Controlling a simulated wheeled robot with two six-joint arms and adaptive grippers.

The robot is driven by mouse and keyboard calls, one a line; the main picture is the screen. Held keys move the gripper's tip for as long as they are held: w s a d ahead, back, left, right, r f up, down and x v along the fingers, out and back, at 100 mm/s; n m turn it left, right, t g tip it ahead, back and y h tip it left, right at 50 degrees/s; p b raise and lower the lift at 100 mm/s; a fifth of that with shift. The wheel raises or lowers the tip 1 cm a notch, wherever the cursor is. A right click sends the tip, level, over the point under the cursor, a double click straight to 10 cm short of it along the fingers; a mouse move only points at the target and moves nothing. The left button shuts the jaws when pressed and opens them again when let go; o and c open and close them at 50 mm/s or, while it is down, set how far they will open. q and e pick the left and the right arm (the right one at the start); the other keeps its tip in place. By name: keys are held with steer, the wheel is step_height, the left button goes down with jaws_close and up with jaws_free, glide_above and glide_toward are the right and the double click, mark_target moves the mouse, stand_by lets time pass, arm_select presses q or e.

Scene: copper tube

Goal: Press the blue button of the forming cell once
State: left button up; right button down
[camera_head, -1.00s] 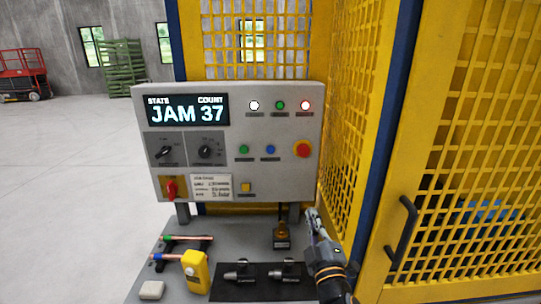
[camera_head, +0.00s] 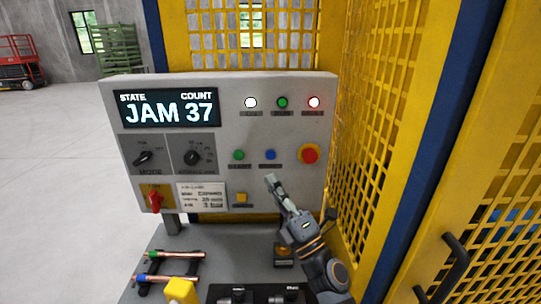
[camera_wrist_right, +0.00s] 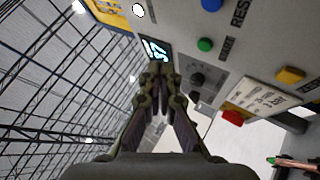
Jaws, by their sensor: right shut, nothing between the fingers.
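The blue button (camera_head: 270,155) is on the grey control panel (camera_head: 230,128), between the green button (camera_head: 239,155) and the red emergency stop (camera_head: 308,154). The panel's display (camera_head: 168,108) reads JAM 37. My right gripper (camera_head: 271,181) is shut and empty, with its fingertips just below the blue button in the head view. I cannot tell how far they are from the panel. In the right wrist view the shut fingertips (camera_wrist_right: 153,70) show near the middle, and the blue button (camera_wrist_right: 211,4) is at the top edge. My left gripper is out of view.
Yellow mesh fencing (camera_head: 380,130) stands right of the panel, close to my right arm. Below the panel, copper tubes (camera_head: 168,254) lie on a rack on the grey table, with a yellow device (camera_head: 181,291) in front. A yellow button (camera_head: 241,198) sits low on the panel.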

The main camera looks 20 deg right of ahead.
mark_target(271, 155)
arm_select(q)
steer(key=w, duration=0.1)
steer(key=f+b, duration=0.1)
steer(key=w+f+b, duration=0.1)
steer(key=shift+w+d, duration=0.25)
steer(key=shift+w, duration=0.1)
arm_select(e)
steer(key=w+d, duration=0.2)
steer(key=w, duration=0.7)
steer(key=shift+d+f, duration=0.15)
steer(key=shift+d, duration=0.2)
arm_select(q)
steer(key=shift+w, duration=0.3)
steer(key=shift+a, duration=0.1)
arm_select(e)
steer(key=shift+w, duration=0.15)
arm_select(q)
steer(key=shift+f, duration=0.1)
arm_select(e)
steer(key=shift+w+d, duration=0.1)
steer(key=shift+w, duration=0.2)
